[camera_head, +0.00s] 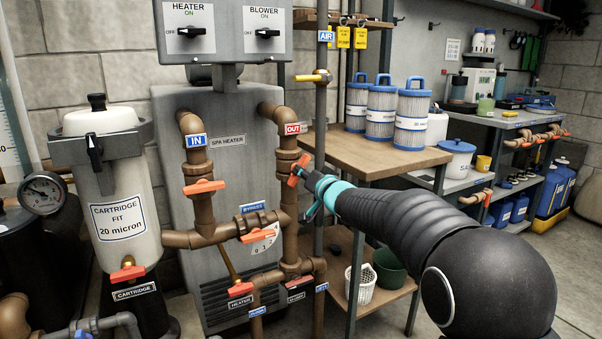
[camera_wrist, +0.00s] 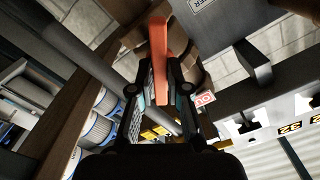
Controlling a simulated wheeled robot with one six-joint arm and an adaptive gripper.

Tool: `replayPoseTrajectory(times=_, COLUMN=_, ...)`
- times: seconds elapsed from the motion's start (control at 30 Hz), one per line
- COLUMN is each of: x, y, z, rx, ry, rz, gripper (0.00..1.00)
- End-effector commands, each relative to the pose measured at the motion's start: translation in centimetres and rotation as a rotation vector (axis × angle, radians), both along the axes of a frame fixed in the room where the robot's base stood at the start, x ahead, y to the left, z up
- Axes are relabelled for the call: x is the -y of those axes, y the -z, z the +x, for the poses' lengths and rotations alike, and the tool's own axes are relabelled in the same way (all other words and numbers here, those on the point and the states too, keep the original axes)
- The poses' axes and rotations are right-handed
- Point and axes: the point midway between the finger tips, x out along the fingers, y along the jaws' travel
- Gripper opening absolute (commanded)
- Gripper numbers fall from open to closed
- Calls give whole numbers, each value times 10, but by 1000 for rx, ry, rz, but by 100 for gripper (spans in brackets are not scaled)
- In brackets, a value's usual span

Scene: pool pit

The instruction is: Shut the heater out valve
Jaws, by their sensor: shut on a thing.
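The heater out valve is on the brown vertical pipe under the red OUT label (camera_head: 292,129). Its orange handle (camera_head: 297,172) stands tilted, its upper end to the right. My gripper (camera_head: 305,175) reaches in from the right and is shut on this handle. In the wrist view the orange handle (camera_wrist: 159,45) runs between the two fingers of my gripper (camera_wrist: 161,92), with the brown pipe behind it. The fingers hide part of the handle, and the exact handle angle to the pipe is hard to tell.
The grey spa heater (camera_head: 225,175) stands behind the pipes. Other orange handles are close: the IN pipe valve (camera_head: 204,187) and the bypass valve (camera_head: 258,236). A wooden table (camera_head: 385,156) with blue-capped filter cartridges (camera_head: 381,108) stands right of the valve, behind my arm.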

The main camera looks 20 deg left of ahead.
Motion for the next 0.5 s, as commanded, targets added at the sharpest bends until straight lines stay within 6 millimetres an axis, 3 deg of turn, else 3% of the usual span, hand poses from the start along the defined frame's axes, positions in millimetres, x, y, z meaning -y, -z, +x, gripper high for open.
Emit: replayPoseTrajectory(times=0.5, x=-1, y=1, z=-1, rx=-447, ry=-2, rz=380, gripper=0)
